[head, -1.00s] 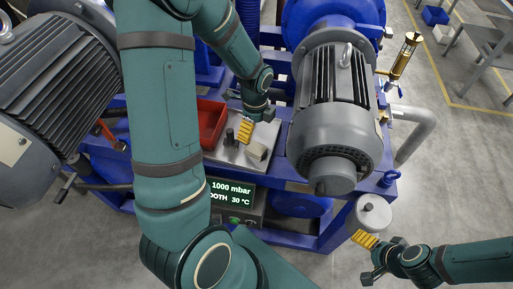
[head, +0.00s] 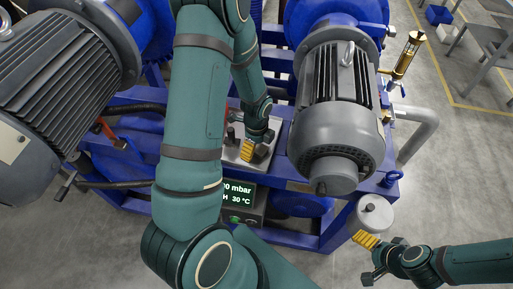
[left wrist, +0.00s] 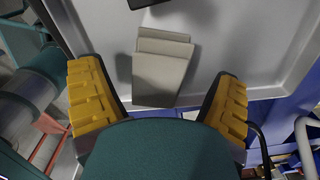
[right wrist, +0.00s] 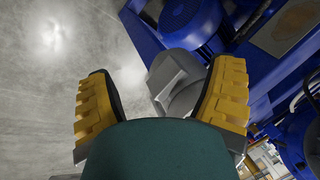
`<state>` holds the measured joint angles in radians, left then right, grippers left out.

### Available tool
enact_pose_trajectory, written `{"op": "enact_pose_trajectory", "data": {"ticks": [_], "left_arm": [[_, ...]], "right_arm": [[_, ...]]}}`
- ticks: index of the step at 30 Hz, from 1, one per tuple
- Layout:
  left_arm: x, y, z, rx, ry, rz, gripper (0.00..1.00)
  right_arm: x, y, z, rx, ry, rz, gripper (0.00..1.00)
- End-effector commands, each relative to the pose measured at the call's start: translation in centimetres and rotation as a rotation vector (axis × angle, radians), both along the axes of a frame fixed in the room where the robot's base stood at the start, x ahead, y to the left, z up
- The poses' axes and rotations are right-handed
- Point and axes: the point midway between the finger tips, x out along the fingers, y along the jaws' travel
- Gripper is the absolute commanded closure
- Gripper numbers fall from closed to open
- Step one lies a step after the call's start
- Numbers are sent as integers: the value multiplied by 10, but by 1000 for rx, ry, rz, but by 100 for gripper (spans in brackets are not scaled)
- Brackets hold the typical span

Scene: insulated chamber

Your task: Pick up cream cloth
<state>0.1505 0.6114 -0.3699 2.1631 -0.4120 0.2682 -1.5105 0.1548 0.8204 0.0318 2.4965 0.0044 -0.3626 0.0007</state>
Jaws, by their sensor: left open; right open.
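The cream cloth (left wrist: 162,70) is a folded, pale grey-beige stack on a light metal tray (left wrist: 235,50) in the left wrist view. It lies ahead of and between the two yellow fingers of my left gripper (left wrist: 158,105), which is open and empty. In the head view, my left gripper (head: 247,150) is low over the tray (head: 232,156), and the cloth is mostly hidden by the gripper there. My right gripper (head: 370,258) is open and empty at the lower right, near a round grey lidded canister (head: 374,212). The right wrist view shows its open yellow fingers (right wrist: 162,105).
A dark object (left wrist: 145,3) sits on the tray beyond the cloth. A large grey motor (head: 335,110) stands right of the tray, and another motor (head: 60,70) is at left. A display box (head: 238,200) is below the tray. A brass cylinder (head: 408,54) stands at the right.

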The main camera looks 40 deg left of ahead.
Motion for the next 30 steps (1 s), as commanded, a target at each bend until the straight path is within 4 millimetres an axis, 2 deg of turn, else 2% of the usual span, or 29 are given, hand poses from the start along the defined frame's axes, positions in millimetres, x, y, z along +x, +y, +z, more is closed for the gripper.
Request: {"op": "enact_pose_trajectory", "data": {"ticks": [2, 5, 6, 8, 9, 11, 12, 20, 23, 30], "left_arm": [[0, 0, 0, 0, 0, 0, 11], [0, 0, 0, 0, 0, 0, 40], [0, 0, 0, 0, 0, 0, 54], [0, 0, 0, 0, 0, 0, 75], [0, 0, 0, 0, 0, 0, 78], [0, 0, 0, 0, 0, 0, 78], [0, 0, 0, 0, 0, 0, 83], [1, 0, 6, 0, -3, 1, 84], [1, 0, 19, 0, -4, 2, 84], [1, 1, 65, 1, -6, 1, 84]], "right_arm": [[0, 0, 0, 0, 0, 0, 18], [0, 0, 0, 0, 0, 0, 18], [0, 0, 0, 0, 0, 0, 18], [0, 0, 0, 0, 0, 0, 18], [0, 0, 0, 0, 0, 0, 18], [0, 0, 0, 0, 0, 0, 18], [0, 0, 0, 0, 0, 0, 18], [0, 0, 0, 0, 0, 0, 18], [0, 0, 1, 0, 0, 0, 18], [0, 0, 5, 1, 0, 0, 18]]}}
